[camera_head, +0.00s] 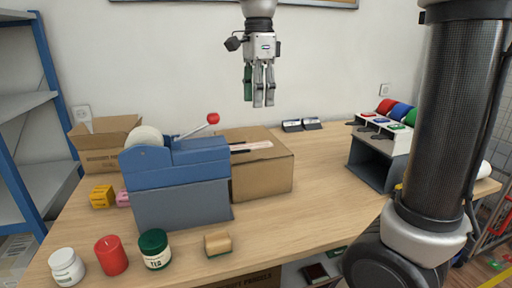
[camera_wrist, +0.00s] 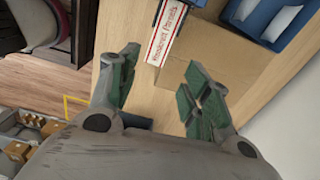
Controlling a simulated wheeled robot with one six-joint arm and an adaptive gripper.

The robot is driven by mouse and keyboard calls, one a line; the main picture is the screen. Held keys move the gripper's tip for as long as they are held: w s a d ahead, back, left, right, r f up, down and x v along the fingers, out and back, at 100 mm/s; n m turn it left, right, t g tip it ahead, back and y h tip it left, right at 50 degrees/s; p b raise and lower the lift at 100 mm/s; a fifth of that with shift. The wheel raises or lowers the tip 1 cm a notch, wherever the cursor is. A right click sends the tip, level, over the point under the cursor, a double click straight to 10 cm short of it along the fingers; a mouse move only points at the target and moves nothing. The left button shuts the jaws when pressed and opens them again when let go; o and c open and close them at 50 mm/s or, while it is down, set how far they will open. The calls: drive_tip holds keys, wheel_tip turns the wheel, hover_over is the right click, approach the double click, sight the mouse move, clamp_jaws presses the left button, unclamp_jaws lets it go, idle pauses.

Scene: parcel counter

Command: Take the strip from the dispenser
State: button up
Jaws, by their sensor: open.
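The blue tape dispenser (camera_head: 180,160) stands on a grey block at the left of the counter, with a white roll and a red-knobbed lever. A pale printed strip (camera_head: 252,146) sticks out from its right side, over the top of a closed cardboard box (camera_head: 263,180). My gripper (camera_head: 263,98) is open and empty, pointing down, high above and behind the box. In the wrist view my gripper (camera_wrist: 160,80) has its green-padded fingers spread, with the strip beyond them and not between the pads.
A red candle (camera_head: 111,255), a white jar (camera_head: 66,266), a green tea jar (camera_head: 154,249) and a wooden block (camera_head: 217,242) line the front edge. A grey stand with coloured rolls (camera_head: 386,135) is at right.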

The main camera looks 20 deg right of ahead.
sight(259, 145)
drive_tip(key=shift+m, duration=0.4)
drive_tip(key=shift+f, duration=6)
drive_tip(key=shift+c, duration=0.4)
drive_tip(key=c, duration=0.4)
